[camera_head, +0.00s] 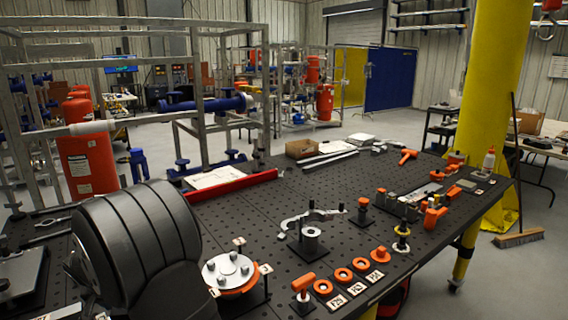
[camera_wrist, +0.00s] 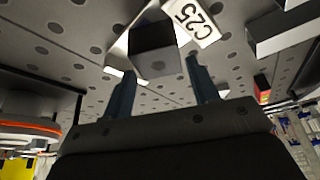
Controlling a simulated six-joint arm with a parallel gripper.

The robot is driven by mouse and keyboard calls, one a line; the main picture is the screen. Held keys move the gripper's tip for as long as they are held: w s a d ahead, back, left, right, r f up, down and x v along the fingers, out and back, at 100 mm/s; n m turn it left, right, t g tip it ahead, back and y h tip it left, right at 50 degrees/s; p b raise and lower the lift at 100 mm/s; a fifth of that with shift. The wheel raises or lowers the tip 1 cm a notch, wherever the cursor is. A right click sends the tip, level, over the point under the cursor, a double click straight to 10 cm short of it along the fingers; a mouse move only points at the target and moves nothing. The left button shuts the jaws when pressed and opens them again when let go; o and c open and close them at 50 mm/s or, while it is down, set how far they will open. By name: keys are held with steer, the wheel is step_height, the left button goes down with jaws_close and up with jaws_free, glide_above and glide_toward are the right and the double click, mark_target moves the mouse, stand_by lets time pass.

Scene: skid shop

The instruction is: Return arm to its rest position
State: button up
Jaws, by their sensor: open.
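My gripper (camera_wrist: 160,65) shows in the wrist view, with its two dark blue-grey fingers spread apart. A dark block (camera_wrist: 153,42) with a pale surround appears between and beyond the fingertips. I see no finger contact with it, and its exact distance is unclear. A white tag marked C25 (camera_wrist: 190,22) is beside the block. In the head view my large black arm link fills the lower left over the bench, and the gripper itself is hidden there.
The black perforated bench (camera_head: 265,215) carries a flanged disc with an orange rim (camera_head: 230,275), a wrench-shaped part (camera_head: 312,215), orange rings (camera_head: 342,275) and small fittings. A red rail (camera_head: 232,186) lies toward the back. A yellow column (camera_head: 490,90) stands at the right.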

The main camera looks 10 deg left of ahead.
step_height(320, 180, up, 2)
steer(key=w+d+r, duration=0.5)
steer(key=d+r, duration=0.6)
steer(key=r, duration=0.1)
steer(key=w+a+n+y, duration=0.1)
steer(key=w+a+n, duration=0.2)
steer(key=w, duration=2)
steer(key=shift+a+g, duration=0.4)
steer(key=shift+a, duration=0.1)
steer(key=shift+s+f, duration=0.1)
steer(key=shift+s, duration=0.05)
steer(key=s+d+m+h, duration=0.1)
steer(key=s+m, duration=0.1)
steer(key=s, duration=1.6)
steer(key=shift+d+r+t, duration=0.2)
steer(key=shift+d+t, duration=0.1)
steer(key=shift+d, duration=0.1)
